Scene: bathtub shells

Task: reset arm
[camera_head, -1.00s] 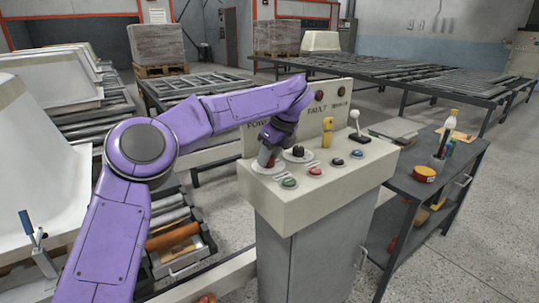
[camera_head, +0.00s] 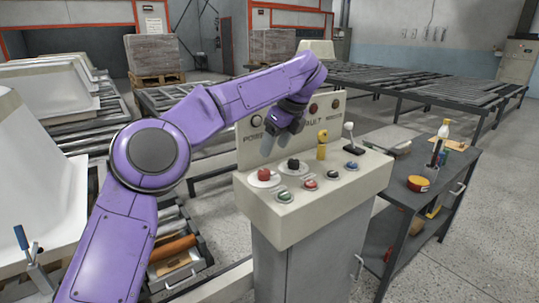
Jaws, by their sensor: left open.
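My left arm comes in from the left, purple, and reaches over the control console (camera_head: 262,206). My left gripper (camera_head: 276,147) hangs above the back left of the console top, in front of the upright panel, with its fingers pointing down. It is open, empty and apart from the buttons. A red button (camera_head: 264,174) on a pale round base sits below it, with a black knob (camera_head: 293,164) to its right. A green button (camera_head: 284,196) and a smaller red button (camera_head: 310,184) are nearer the front edge. My right gripper is not in view.
A yellow switch (camera_head: 321,148) and a lever (camera_head: 348,137) stand on the console's right half. White tub shells (camera_head: 38,180) and roller conveyors are on the left.

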